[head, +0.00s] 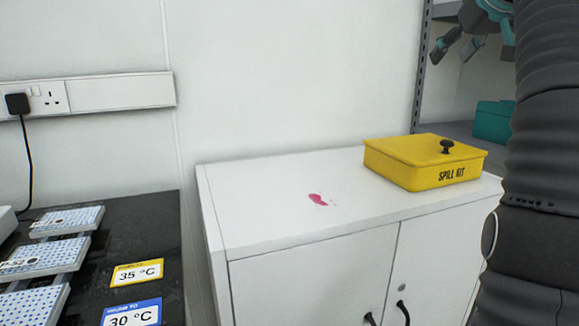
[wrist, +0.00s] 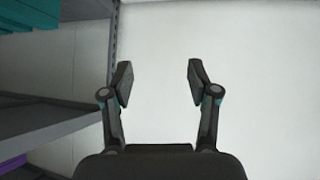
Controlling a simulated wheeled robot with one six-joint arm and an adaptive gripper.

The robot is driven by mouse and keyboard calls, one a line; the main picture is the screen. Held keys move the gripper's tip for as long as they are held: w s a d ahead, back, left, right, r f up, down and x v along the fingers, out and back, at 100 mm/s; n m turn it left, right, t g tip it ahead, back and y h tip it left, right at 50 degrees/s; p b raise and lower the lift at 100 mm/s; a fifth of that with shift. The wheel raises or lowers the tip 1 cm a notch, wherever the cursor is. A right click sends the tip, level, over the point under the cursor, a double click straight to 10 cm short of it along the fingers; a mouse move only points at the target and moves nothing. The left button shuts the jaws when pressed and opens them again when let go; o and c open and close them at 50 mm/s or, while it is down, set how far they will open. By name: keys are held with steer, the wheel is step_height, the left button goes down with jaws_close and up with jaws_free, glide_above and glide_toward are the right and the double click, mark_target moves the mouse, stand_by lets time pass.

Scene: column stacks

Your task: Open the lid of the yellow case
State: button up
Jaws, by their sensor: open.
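The yellow case (head: 418,170), marked SPILL KIT, sits on the right part of the white cabinet top in the head view. Its lid (head: 425,149) is shut and has a black knob (head: 447,146) near the front right. My gripper (wrist: 157,84) is open and empty in the wrist view, facing a pale wall. In the head view part of my gripper (head: 462,38) shows at the upper right, above and apart from the case. The case is not in the wrist view.
The white cabinet (head: 270,212) has a pink spill (head: 317,199) on its top, left of the case. A dark bench (head: 150,235) with tilted blue-dotted trays (head: 45,257) stands at the left. A grey shelf rack (wrist: 60,125) is close to my gripper's left in the wrist view.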

steer(key=s+a+f+m+g, duration=0.1)
steer(key=s+a+f, duration=0.5)
steer(key=f, duration=0.2)
steer(key=s+a+f+m+g, duration=0.1)
steer(key=s+a+f+g, duration=0.1)
steer(key=s+a+f, duration=0.6)
steer(key=s+a+f+g, duration=0.1)
steer(key=s+f, duration=0.8)
steer(key=f, duration=0.5)
steer(key=s+a+f+g, duration=0.1)
steer(key=s+a+f, duration=0.1)
steer(key=s+f, duration=0.9)
steer(key=w+d+r+m+t+y+b, duration=0.2)
steer(key=w+m+b, duration=0.3)
steer(key=w+m, duration=0.75)
steer(key=m+t+b, duration=0.6)
steer(key=m+t, duration=0.5)
steer(key=m, duration=1.1)
glide_toward(452, 143)
steer(key=w, duration=0.3)
steer(key=w+a, duration=0.1)
steer(key=w, duration=0.7)
steer(key=shift+w+a+r, duration=0.2)
steer(key=shift+a, duration=0.15)
